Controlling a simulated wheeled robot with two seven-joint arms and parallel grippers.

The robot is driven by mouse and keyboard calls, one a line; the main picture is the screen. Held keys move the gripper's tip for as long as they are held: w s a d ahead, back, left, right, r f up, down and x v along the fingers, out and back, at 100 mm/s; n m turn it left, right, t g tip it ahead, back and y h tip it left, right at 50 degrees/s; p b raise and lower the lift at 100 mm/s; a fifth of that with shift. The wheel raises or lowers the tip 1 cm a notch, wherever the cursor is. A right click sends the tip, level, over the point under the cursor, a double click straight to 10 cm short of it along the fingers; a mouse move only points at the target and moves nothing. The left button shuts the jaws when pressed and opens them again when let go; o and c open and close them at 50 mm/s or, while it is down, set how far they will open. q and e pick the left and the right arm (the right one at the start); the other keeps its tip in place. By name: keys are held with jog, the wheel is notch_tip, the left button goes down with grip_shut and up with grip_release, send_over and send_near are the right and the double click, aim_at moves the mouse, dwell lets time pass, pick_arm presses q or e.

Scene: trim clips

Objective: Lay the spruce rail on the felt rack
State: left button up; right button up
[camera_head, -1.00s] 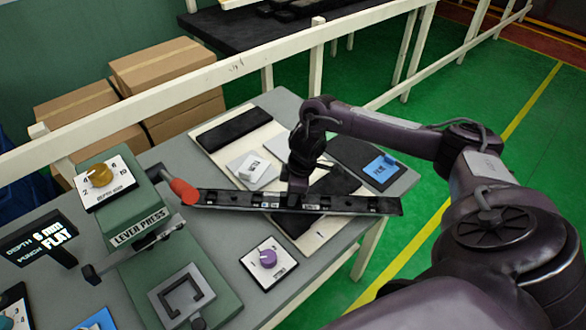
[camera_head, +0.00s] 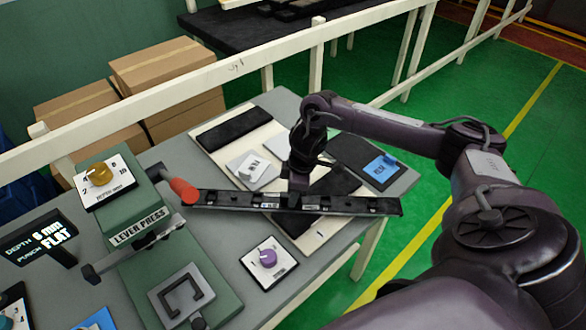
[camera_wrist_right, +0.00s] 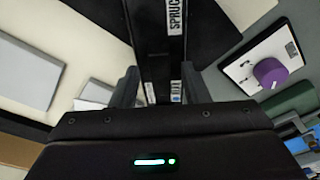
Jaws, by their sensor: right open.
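The spruce rail (camera_head: 235,201) is a long black bar with small white labels. It lies across the cream board with black felt-like strips (camera_head: 318,235), which looks like the felt rack, and its left end reaches close to the red lever knob. In the right wrist view the rail (camera_wrist_right: 163,45) carries the label "SPRUCE". My right gripper (camera_head: 298,191) is over the middle of the rail, with its open fingers (camera_wrist_right: 160,88) on either side of it. Whether the rail's underside rests fully on the board is hidden. My left gripper is out of view.
The green lever press (camera_head: 140,235) with its red knob (camera_head: 184,191) stands at left. A purple dial (camera_head: 268,258) sits in front of the rail. A cream railing (camera_head: 200,80) runs along the back.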

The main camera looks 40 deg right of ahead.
jog(key=r, duration=0.2)
jog(key=r+b, duration=0.1)
jog(key=shift+s+d+r, duration=0.15)
jog(key=shift+d, duration=0.1)
notch_tip(320, 180, up, 8)
jog(key=s+d+p, duration=0.1)
jog(key=p, duration=0.1)
jog(key=shift+f+p, duration=0.25)
jog(key=shift+p, duration=0.05)
